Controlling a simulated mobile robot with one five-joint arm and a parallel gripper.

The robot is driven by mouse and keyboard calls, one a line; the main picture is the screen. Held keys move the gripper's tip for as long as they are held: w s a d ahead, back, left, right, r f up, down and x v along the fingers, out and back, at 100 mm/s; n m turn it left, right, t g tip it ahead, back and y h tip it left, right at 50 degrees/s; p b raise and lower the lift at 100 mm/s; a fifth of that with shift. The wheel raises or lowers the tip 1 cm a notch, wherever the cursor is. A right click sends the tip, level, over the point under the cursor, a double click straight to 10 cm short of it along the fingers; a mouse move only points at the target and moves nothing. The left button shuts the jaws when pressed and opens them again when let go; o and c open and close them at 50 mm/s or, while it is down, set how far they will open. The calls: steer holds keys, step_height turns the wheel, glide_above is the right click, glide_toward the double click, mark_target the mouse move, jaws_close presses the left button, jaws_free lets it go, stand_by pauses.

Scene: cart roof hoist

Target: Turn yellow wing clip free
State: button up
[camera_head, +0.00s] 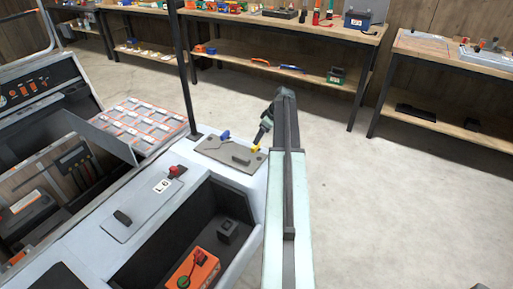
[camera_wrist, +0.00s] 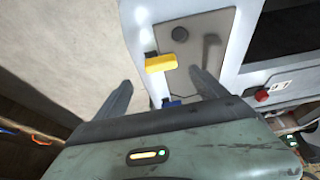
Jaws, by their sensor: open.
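The yellow wing clip (camera_head: 255,149) sits at the right edge of a grey plate (camera_head: 222,148) on the cart's light top. In the wrist view the yellow wing clip (camera_wrist: 160,63) lies across the plate's edge (camera_wrist: 208,28). My gripper (camera_wrist: 162,82) is open and empty, its two fingers apart, with the clip showing between and just beyond the tips. I cannot tell any contact. In the head view my gripper (camera_head: 260,137) points down at the clip. A blue wing clip (camera_head: 224,136) stands at the plate's far side, partly hidden in the wrist view (camera_wrist: 172,102).
A dark raised block (camera_head: 241,159) stands on the plate. A dark post (camera_head: 184,75) rises behind it. An open bay with an orange box (camera_head: 193,270) lies in front. A red knob (camera_head: 177,170) is to the left. The floor (camera_head: 400,210) right of the cart is clear.

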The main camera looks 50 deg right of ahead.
mark_target(256, 147)
steer(key=b+x, duration=0.7)
steer(key=x, duration=0.1)
steer(key=shift+r, duration=0.1)
steer(key=c, duration=1.4)
